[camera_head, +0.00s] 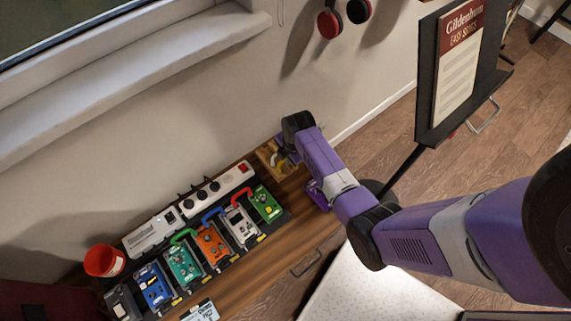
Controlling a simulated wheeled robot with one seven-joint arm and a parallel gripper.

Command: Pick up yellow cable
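A wooden tray (265,153) sits at the far right end of the pedal cabinet, against the wall. A small yellow piece (280,160), which may be the yellow cable, shows in it beside my arm. My gripper (289,152) is down at this tray, close to the yellow piece. My purple arm covers much of the gripper and the tray's right side. I cannot tell whether the fingers are open, shut or touching the cable.
A black pedalboard with several pedals, including a green one (266,204) and an orange one (212,243), lies left of the tray. A white power strip (216,190) runs behind them. A red cup (104,261) stands far left. A black music stand (424,110) rises right of my arm.

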